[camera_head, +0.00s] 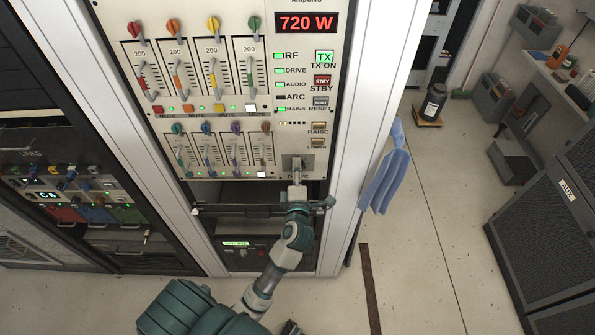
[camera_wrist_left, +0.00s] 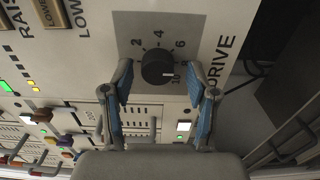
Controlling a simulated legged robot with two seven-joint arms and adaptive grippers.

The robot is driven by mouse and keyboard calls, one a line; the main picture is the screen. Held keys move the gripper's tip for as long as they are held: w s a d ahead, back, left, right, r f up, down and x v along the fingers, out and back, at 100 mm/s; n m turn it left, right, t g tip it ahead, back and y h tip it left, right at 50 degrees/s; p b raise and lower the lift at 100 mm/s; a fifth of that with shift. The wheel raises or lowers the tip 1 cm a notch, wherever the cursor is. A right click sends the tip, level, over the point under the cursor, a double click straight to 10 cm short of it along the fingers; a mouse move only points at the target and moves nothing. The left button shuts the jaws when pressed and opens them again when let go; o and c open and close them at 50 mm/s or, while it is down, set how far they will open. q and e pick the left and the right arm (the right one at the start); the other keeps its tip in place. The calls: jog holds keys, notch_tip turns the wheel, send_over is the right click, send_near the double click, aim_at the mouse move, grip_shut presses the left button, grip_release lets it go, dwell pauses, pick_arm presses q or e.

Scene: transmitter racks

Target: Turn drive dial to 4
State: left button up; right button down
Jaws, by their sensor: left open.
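The drive dial (camera_wrist_left: 158,69) is a round black knob on a pale panel in the left wrist view, with a scale of numbers around it and the DRIVE label (camera_wrist_left: 222,62) to its right. Its white mark points to the right in that view, near the "10". My left gripper (camera_wrist_left: 160,82) is open, with one blue-padded finger on each side of the dial. I cannot tell whether the pads touch it. In the head view my left gripper (camera_head: 297,170) is at the panel's lower right corner and hides the dial.
The transmitter panel (camera_head: 220,105) holds sliders, coloured knobs and lit buttons, with a red "720 W" display (camera_head: 307,22) on top. RAISE and LOWER buttons (camera_head: 318,128) sit above my gripper. A blue cloth (camera_head: 385,178) hangs right of the rack.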

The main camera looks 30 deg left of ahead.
pick_arm(q)
jog(key=shift+c, duration=1)
jog(key=shift+d, duration=0.15)
jog(key=c, duration=0.4)
jog(key=shift+d, duration=0.15)
jog(key=c, duration=0.4)
jog(key=shift+d, duration=0.1)
grip_shut()
pick_arm(e)
jog(key=shift+a, duration=0.2)
jog(key=shift+r, duration=0.15)
